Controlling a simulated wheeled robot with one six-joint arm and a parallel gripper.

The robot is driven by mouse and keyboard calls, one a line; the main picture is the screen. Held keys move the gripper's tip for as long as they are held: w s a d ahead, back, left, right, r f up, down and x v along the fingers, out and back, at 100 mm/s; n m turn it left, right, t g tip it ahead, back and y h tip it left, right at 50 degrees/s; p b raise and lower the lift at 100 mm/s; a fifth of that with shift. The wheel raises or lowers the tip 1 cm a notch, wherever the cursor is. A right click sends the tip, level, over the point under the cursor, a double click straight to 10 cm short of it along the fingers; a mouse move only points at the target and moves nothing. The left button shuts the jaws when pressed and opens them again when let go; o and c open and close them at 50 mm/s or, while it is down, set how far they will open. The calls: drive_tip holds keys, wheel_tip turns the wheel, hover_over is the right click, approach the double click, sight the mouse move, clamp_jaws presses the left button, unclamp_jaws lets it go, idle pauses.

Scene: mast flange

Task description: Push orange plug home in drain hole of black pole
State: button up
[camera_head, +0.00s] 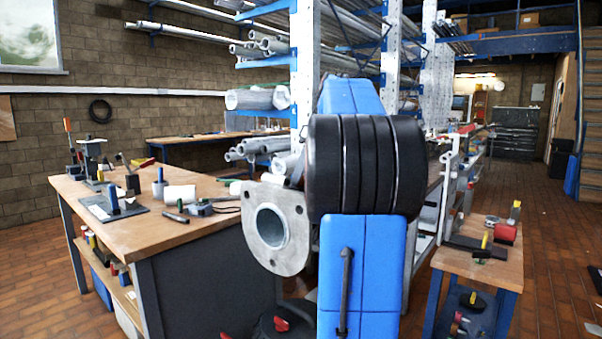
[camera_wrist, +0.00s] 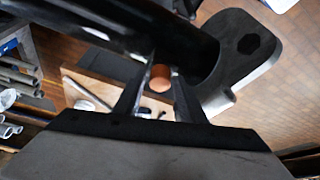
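The orange plug (camera_wrist: 160,77) shows in the wrist view between the fingertips of my gripper (camera_wrist: 163,80), with a finger close on each side. My gripper appears shut on it. The black pole (camera_wrist: 105,22) runs across the top of the wrist view, just beyond the plug, and ends at a flange plate (camera_wrist: 245,45). The plug's far end and the drain hole are hidden, so I cannot tell whether the plug touches the pole or sits in the hole. In the head view, a grey flange plate (camera_head: 272,228) shows beside my blue arm; gripper, plug and pole are hidden there.
A wooden workbench (camera_head: 150,222) with tools stands at the left. A smaller wooden bench (camera_head: 478,266) with tools is at the right. Racks of pipes (camera_head: 262,47) stand behind.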

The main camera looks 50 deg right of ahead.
drive_tip(key=shift+o, duration=0.4)
drive_tip(key=v, duration=1.7)
drive_tip(key=shift+r, duration=0.2)
drive_tip(key=shift+m, duration=0.7)
drive_tip(key=w+a+f, duration=0.1)
drive_tip(key=a+f, duration=0.1)
drive_tip(key=a, duration=0.1)
drive_tip(key=w+a+f, duration=0.1)
drive_tip(key=a, duration=0.3)
drive_tip(key=w+a+f, duration=0.1)
drive_tip(key=a+f, duration=0.1)
drive_tip(key=a, duration=0.2)
drive_tip(key=shift+a+f, duration=0.25)
drive_tip(key=shift+f, duration=0.05)
drive_tip(key=s+a+f+m+h, duration=0.1)
drive_tip(key=s+a+f+m, duration=0.15)
drive_tip(key=a+f, duration=0.95)
drive_tip(key=s+a+f, duration=0.5)
drive_tip(key=f, duration=0.4)
drive_tip(key=s+a+f, duration=0.5)
drive_tip(key=f, duration=0.4)
drive_tip(key=s+a+f, duration=0.5)
drive_tip(key=f, duration=0.4)
drive_tip(key=shift+a+f+m+t+h, duration=0.2)
drive_tip(key=shift+f+m+t+h, duration=0.1)
drive_tip(key=shift+m+h, duration=0.1)
